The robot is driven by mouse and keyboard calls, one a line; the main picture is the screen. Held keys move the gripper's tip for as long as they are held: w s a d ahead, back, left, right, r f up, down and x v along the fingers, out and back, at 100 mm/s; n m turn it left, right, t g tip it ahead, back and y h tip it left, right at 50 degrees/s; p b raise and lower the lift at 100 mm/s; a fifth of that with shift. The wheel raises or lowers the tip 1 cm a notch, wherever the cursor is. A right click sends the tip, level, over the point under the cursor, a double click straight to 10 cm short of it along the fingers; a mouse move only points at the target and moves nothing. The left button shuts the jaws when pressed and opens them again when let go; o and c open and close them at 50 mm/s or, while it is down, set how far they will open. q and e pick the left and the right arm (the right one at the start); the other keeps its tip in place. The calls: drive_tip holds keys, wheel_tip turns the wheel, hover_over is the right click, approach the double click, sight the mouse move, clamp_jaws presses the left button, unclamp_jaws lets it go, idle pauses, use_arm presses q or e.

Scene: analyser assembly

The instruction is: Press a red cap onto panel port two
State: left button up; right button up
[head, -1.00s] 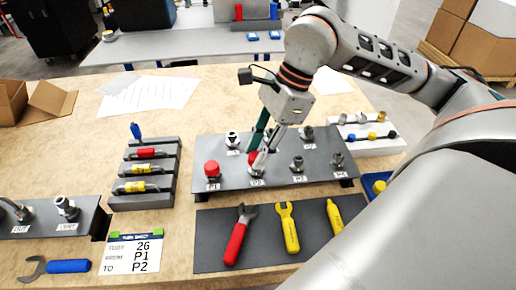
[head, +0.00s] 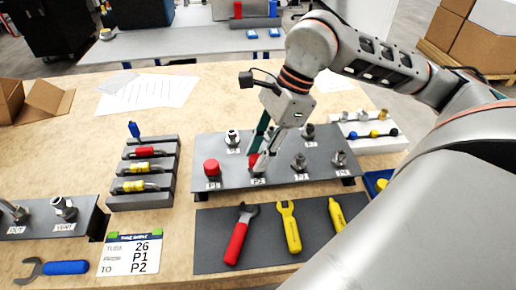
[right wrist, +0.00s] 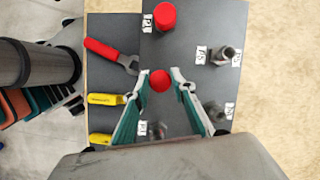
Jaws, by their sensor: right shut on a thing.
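My right gripper (head: 258,163) is shut on a red cap (head: 253,159) at panel port two, labelled P2, on the dark panel (head: 225,180). In the right wrist view the red cap (right wrist: 160,81) sits between the fingertips (right wrist: 161,80). The fingers and cap hide most of port two, so I cannot tell how far the cap sits on it. Port P1 bears another red cap (head: 211,168), also seen in the right wrist view (right wrist: 165,17). My left gripper is not in view.
Bare metal ports P3 (head: 299,163) and P4 (head: 339,160) stand to the right. A dark mat with a red wrench (head: 237,236) and yellow tools (head: 289,228) lies in front. A rack (head: 168,180) and a card (head: 130,255) are on the left.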

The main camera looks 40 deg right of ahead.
drive_tip(key=shift+f, duration=0.35)
drive_tip(key=o, duration=0.8)
drive_tip(key=shift+r, duration=0.1)
drive_tip(key=v, duration=1.1)
drive_tip(key=shift+d+r, duration=0.15)
drive_tip(key=shift+r, duration=0.25)
